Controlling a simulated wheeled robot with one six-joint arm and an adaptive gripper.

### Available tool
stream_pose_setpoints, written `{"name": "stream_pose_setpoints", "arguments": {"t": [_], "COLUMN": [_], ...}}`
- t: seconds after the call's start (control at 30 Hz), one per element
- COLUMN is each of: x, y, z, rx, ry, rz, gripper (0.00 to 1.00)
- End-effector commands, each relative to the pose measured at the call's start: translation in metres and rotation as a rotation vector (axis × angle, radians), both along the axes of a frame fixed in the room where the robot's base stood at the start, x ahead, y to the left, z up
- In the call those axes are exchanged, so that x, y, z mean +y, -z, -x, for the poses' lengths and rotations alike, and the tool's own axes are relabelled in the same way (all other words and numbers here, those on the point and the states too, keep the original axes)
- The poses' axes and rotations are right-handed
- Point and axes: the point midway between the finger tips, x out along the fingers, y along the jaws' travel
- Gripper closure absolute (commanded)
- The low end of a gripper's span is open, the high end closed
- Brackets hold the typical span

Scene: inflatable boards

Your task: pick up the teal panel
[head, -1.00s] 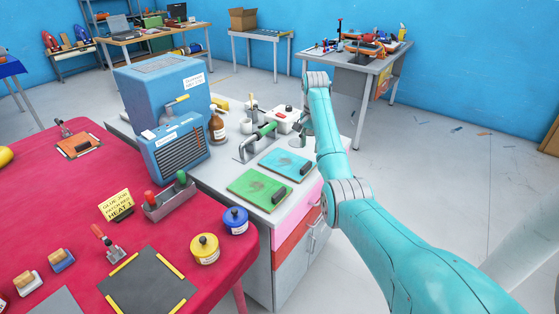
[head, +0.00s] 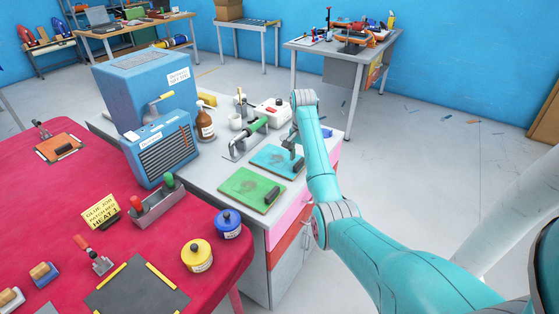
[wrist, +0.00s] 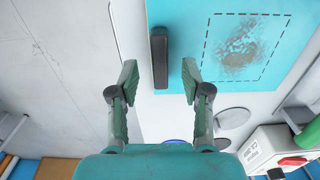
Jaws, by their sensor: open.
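The teal panel (head: 270,161) lies flat on the grey cabinet top, with a dark scuffed patch inside a dashed outline and a black bar handle (wrist: 159,57) near one edge. In the wrist view the panel (wrist: 215,85) fills the upper right. My gripper (wrist: 159,78) is open and empty, its two fingers on either side of the handle, apart from it. In the head view my gripper (head: 293,146) is over the panel's right part and hides some of the handle.
A green panel (head: 243,187) with its own black handle lies just in front. A blue heater (head: 164,148) stands left.

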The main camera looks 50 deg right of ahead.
Motion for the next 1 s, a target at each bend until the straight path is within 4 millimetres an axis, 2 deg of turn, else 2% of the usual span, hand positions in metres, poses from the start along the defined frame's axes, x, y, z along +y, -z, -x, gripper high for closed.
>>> {"name": "stream_pose_setpoints", "arguments": {"t": [0.1,0.2,0.4,0.43,0.6,0.63,1.0], "x": [0.002,0.003,0.003,0.003,0.003,0.003,0.002], "y": [0.018,0.026,0.027,0.027,0.027,0.027,0.024], "z": [0.006,0.008,0.009,0.009,0.009,0.009,0.007], "rx": [0.001,0.000,-0.001,-0.001,-0.001,-0.001,-0.002], "ry": [0.004,0.006,0.006,0.006,0.006,0.006,0.006], "rz": [-0.001,0.000,0.001,0.001,0.001,0.001,0.002], "gripper": [0.52,0.52,0.52,0.55,0.97,1.00,1.00]}}
